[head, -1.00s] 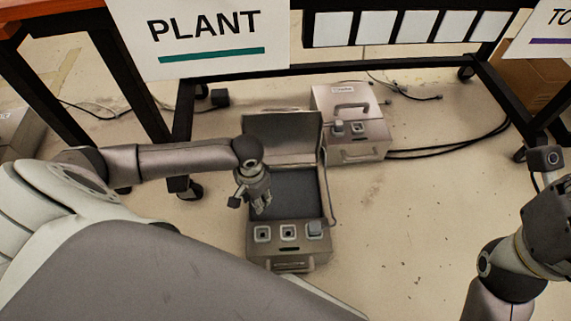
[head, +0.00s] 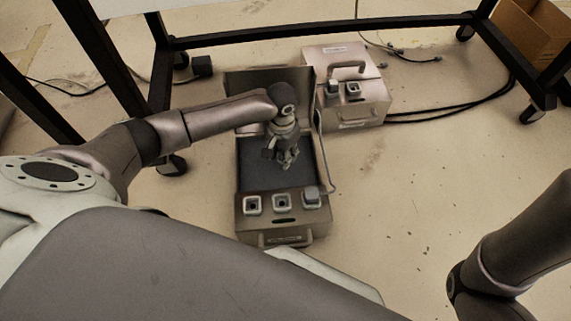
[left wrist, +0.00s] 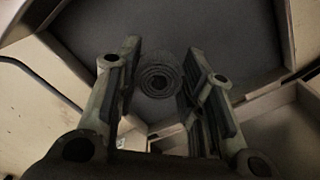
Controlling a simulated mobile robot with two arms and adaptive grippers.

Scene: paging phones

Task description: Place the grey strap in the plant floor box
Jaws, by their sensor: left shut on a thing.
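The plant floor box (head: 276,238) is an open grey metal case on the floor, with a raised lid at the back and a dark lined interior. My left gripper (head: 287,161) points down over the inside of this box. In the left wrist view its fingers (left wrist: 158,100) stand either side of the grey strap (left wrist: 158,79), a rolled coil, and are shut on it. The dark lining (left wrist: 215,30) shows behind the coil. The strap cannot be made out in the head view. Only a link of my right arm shows, at the right; its gripper is out of view.
A second grey case (head: 345,85), closed and with a handle, stands close behind the box at right. Black cables (head: 450,116) run right from it. A black wheeled frame (head: 330,31) spans the back. A cardboard box (head: 534,35) stands at back right. Floor right of the box is clear.

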